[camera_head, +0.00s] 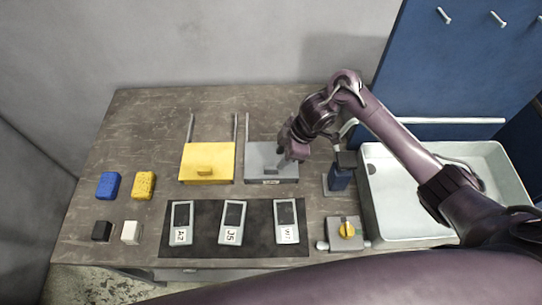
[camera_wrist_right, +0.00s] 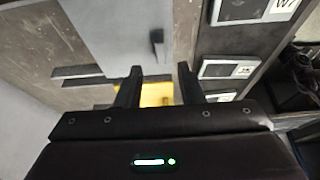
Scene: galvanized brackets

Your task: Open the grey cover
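The grey cover (camera_head: 259,153) lies flat on the bench, right of the yellow cover (camera_head: 208,154). It has a small grey handle near its front edge and a label there. In the right wrist view the grey cover (camera_wrist_right: 115,25) shows with its dark handle (camera_wrist_right: 157,42) just ahead of the fingertips, roughly in line with the gap. My right gripper (camera_head: 289,157) is over the cover's right side and hides part of it. Its two fingers (camera_wrist_right: 160,70) are apart with nothing between them. My left gripper is not in view.
Three labelled devices lie on a dark mat (camera_head: 260,245) in front. A blue-based fixture (camera_head: 338,180) and a white sink (camera_head: 400,228) are to the right. Sponges (camera_head: 108,185) and small blocks (camera_head: 131,232) are at left.

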